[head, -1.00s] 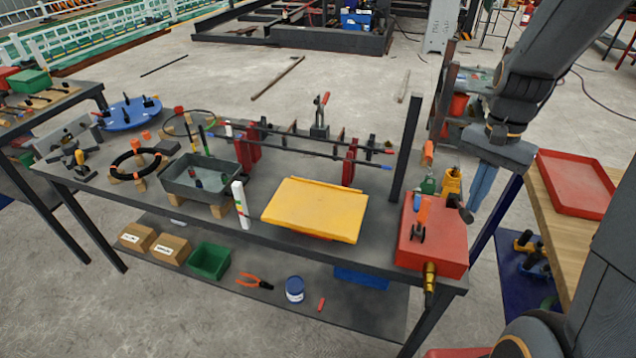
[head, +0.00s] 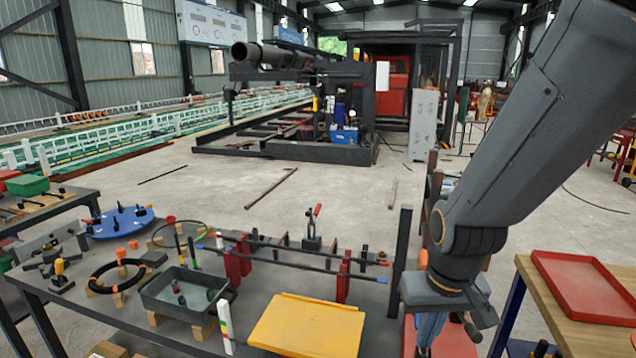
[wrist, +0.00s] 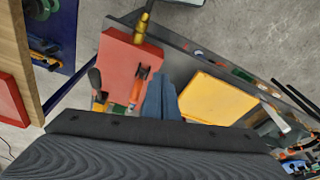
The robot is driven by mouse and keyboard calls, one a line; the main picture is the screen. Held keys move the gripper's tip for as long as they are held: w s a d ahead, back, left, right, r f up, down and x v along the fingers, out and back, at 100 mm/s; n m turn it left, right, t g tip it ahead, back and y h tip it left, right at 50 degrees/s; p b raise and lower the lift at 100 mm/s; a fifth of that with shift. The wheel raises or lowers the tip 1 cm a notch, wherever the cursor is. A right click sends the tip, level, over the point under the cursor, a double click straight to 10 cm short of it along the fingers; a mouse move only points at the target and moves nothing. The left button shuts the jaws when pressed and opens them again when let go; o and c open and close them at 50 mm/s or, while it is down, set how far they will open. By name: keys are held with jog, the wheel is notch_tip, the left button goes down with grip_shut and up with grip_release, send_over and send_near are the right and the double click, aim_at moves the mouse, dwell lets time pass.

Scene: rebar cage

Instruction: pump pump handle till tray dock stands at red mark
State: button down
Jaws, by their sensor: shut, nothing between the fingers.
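The yellow tray dock (head: 308,327) lies flat on the bench; it also shows in the wrist view (wrist: 200,98). A white post (head: 225,325) with coloured marks stands at its left; the exact level against the red mark cannot be read. The red pump box (wrist: 128,58) sits on the bench's right end, partly hidden behind my gripper in the head view (head: 455,340). An orange-gripped lever (wrist: 138,86), seemingly the pump handle, stands on it. My gripper (wrist: 160,92) is shut and empty, close beside that lever in the picture; contact cannot be told.
A black-knobbed part (wrist: 95,78) stands beside the pump box. A dark upright post (head: 400,262) rises left of my arm. A grey tub (head: 183,292) and red clamps (head: 343,276) holding bars are further left. A red tray (head: 582,287) lies on the wooden table at right.

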jog(key=shift+g, duration=0.4)
jog(key=shift+s+f+b, duration=0.15)
jog(key=shift+f+b, duration=0.65)
jog(key=shift+f, duration=0.35)
jog(key=shift+s+f+b, duration=0.15)
jog(key=shift+f+b, duration=0.65)
jog(key=shift+f, duration=0.35)
